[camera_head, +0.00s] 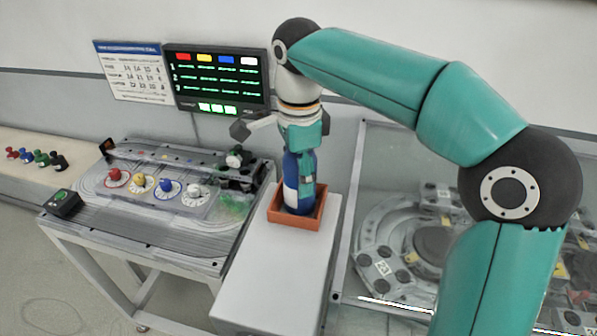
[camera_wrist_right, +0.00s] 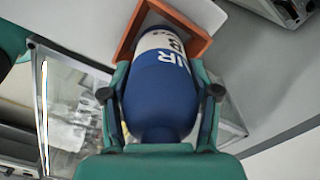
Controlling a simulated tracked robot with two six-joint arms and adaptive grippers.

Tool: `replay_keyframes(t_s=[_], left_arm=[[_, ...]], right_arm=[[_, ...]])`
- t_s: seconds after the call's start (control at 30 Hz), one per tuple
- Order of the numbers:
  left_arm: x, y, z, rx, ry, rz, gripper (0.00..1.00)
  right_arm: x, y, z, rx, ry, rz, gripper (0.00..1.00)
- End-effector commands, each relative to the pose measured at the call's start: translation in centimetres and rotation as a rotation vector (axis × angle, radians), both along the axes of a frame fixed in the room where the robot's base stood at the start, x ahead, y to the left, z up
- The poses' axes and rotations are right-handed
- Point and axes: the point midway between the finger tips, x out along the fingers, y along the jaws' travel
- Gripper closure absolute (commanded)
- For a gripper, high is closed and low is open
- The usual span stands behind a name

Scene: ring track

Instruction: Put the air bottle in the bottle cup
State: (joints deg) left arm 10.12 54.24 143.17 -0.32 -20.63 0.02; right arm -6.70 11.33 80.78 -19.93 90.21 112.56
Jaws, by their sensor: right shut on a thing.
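The air bottle (camera_head: 291,185), blue with a white label, stands upright in an orange-brown square cup (camera_head: 292,220) on a white stand. In the right wrist view the bottle (camera_wrist_right: 160,100) shows the letters "IR", and its far end is inside the cup (camera_wrist_right: 197,40). My right gripper (camera_head: 299,160) comes down from above and is shut on the bottle's upper part. In the right wrist view its fingers (camera_wrist_right: 160,93) lie on both sides of the bottle. Whether the bottle's base rests on the cup's floor is hidden. My left gripper is not in view.
The white stand (camera_head: 270,270) has a clear top in front of the cup. A bench with a grey track panel (camera_head: 130,225) and coloured knobs is at left. A clear-walled case (camera_head: 375,160) with round grey parts is at right. A dark screen (camera_head: 217,80) hangs behind.

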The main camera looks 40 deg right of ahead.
Motion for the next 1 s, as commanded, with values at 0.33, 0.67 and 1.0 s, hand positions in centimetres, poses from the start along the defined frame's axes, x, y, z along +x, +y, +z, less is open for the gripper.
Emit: replay_keyframes(t_s=[0.33, 0.67, 1.0], left_arm=[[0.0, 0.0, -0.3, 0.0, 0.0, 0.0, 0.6], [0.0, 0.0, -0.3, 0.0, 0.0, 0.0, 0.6], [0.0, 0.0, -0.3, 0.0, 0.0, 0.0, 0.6]], right_arm=[[0.0, 0.0, -0.4, 0.0, -0.002, -0.001, 0.24], [0.0, 0.0, -0.5, 0.0, 0.0, -0.001, 0.1], [0.1, 0.0, 1.7, 0.0, -0.003, -0.001, 0.1]])
